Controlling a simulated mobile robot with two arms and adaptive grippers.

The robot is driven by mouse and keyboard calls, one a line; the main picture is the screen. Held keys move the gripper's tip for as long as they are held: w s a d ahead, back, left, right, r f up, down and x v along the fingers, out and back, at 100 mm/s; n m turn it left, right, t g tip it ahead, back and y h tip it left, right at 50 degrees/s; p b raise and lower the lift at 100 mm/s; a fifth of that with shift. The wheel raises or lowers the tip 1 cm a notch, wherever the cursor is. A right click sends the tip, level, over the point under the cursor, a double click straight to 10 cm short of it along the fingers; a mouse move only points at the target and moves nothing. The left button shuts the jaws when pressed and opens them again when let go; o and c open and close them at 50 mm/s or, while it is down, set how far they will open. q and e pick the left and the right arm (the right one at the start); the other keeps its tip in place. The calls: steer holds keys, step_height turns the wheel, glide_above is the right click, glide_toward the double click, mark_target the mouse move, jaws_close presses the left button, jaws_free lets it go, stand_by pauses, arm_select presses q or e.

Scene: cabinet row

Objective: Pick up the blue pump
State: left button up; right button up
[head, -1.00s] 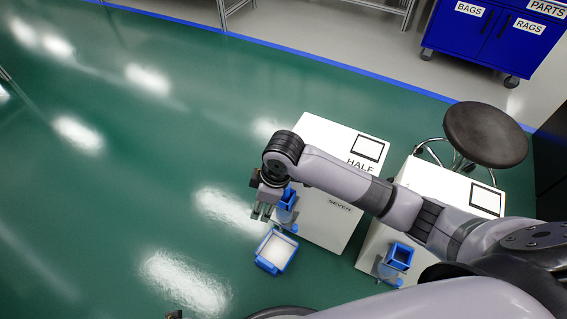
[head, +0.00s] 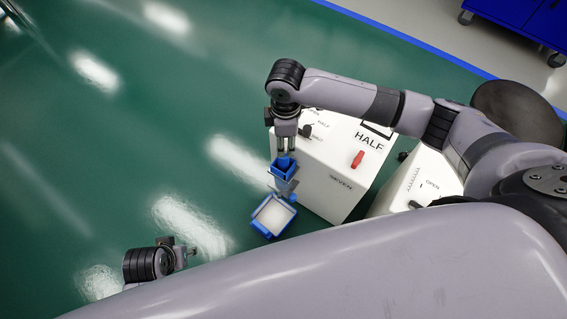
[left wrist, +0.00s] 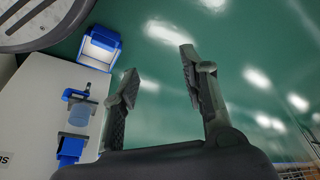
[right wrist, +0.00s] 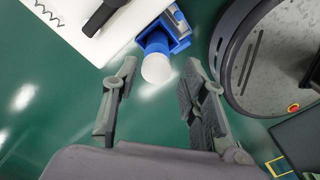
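The blue pump (head: 285,166) is mounted on the side of the white cabinet marked HALF (head: 330,165). My right gripper (head: 286,149) is just above its blue top in the head view, with fingers pointing down. In the right wrist view, my right gripper (right wrist: 157,80) is open and empty; a blue part with a pale rounded body (right wrist: 157,66) lies just beyond the fingertips. My left gripper (head: 190,252) is apart, at the lower left. It is open and empty in the left wrist view (left wrist: 157,62), where the pump's clear body (left wrist: 80,117) shows beside the cabinet.
A blue tray with a white inside (head: 270,232) is just below the pump. A red handle (head: 357,160) is on the cabinet. The green floor at left is open.

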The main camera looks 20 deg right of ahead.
mark_target(283, 162)
steer(key=shift+a+f+b, duration=0.1)
steer(key=shift+f+b, duration=0.35)
steer(key=shift+f, duration=1.3)
steer(key=f, duration=0.1)
steer(key=f+b, duration=0.1)
steer(key=f, duration=0.2)
steer(key=shift+w+a+f+b, duration=0.15)
steer(key=shift+w+f+b, duration=0.1)
steer(key=shift+b, duration=0.1)
arm_select(q)
steer(key=w+v, duration=0.1)
steer(key=v, duration=0.8)
steer(key=shift+r+t, duration=0.3)
steer(key=shift+r, duration=0.15)
steer(key=shift+s+a, duration=0.1)
steer(key=shift+s, duration=0.05)
arm_select(e)
steer(key=shift+c, duration=0.5)
jaws_close()
steer(key=shift+r, duration=0.1)
